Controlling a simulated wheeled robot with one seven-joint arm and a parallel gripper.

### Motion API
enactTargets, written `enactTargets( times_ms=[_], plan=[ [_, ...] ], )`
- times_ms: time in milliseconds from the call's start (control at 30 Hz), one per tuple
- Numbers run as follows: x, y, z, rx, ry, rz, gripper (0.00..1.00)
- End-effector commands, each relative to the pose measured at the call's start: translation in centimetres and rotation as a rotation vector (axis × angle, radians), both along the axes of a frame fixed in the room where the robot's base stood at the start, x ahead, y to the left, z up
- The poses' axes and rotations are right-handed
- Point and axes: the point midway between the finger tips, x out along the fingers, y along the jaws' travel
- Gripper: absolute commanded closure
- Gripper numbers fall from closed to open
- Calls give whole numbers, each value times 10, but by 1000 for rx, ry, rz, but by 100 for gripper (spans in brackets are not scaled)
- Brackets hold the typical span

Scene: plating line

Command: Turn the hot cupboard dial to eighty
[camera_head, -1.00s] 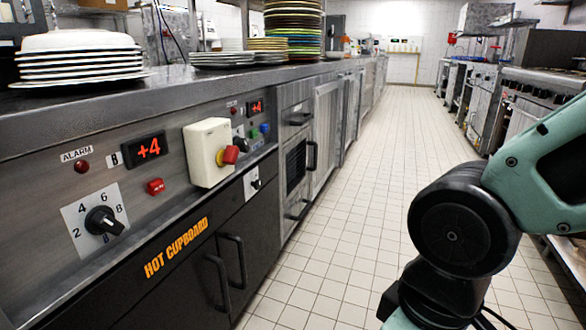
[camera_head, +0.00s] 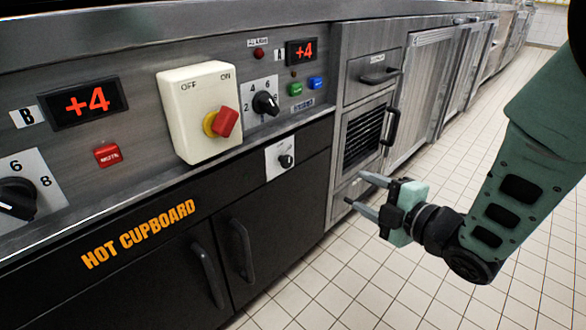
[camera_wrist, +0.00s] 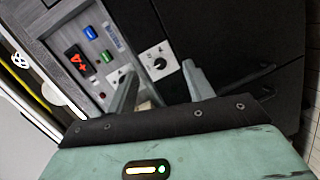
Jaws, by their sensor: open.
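The hot cupboard dial (camera_head: 286,161) is a small black knob on a white plate, set in the black cupboard front to the right of the orange HOT CUPBOARD lettering (camera_head: 138,234). Its markings are too small to read. The dial also shows in the wrist view (camera_wrist: 159,63), ahead of and between my fingers. My gripper (camera_head: 357,188) is open and empty, to the right of the dial and apart from it, in front of the oven-like unit. Its two fingers also show in the wrist view (camera_wrist: 161,76).
Above are a cream switch box (camera_head: 196,110) with a red and yellow knob, larger dials (camera_head: 265,103), a +4 display (camera_head: 301,50) and coloured buttons. Cupboard handles (camera_head: 242,250) stick out below. A steel unit (camera_head: 368,130) with handles stands right. The tiled floor (camera_head: 400,285) is clear.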

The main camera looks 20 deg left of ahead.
Motion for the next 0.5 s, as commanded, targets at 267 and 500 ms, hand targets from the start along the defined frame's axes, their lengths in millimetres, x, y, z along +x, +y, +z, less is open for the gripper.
enactTargets(
  times_ms=[267,500],
  plan=[
    [-18,16,-4,33,-265,191,48],
    [-11,41,-4,40,-283,206,48]
  ],
)
